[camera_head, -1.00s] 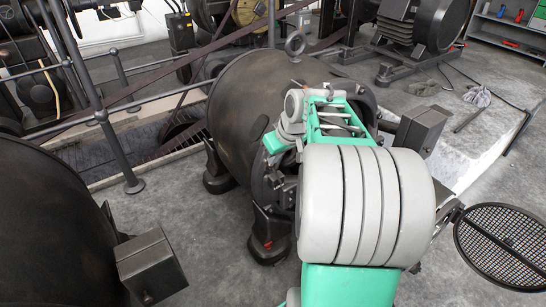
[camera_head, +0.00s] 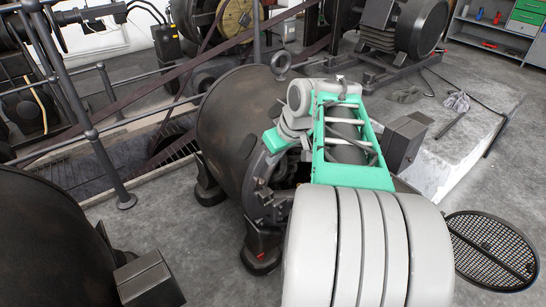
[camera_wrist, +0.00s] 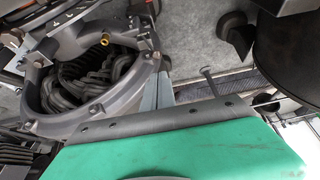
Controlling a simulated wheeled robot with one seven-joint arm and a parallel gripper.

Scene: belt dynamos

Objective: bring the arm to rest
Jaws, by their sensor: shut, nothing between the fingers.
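My arm, with green links and grey joints, is folded in front of the dark dynamo (camera_head: 232,125) in the head view. My gripper (camera_wrist: 158,90) shows in the wrist view as two pale grey fingers close together beyond the green wrist housing. It is shut with nothing between the fingers. The dynamo's open end ring (camera_wrist: 75,130) is just left of the fingers, with dark coils inside. I cannot tell whether the fingers touch it. In the head view the gripper's fingers are not clearly seen, and my arm hides much of the dynamo's end.
A second dark machine (camera_head: 60,235) stands at the left front. A railing (camera_head: 95,135) and a slanting belt (camera_head: 165,72) lie behind. A round mesh grate (camera_head: 490,250) lies at right near a pale plinth (camera_head: 462,140) with gloves (camera_head: 456,101). Grey floor is free at left centre.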

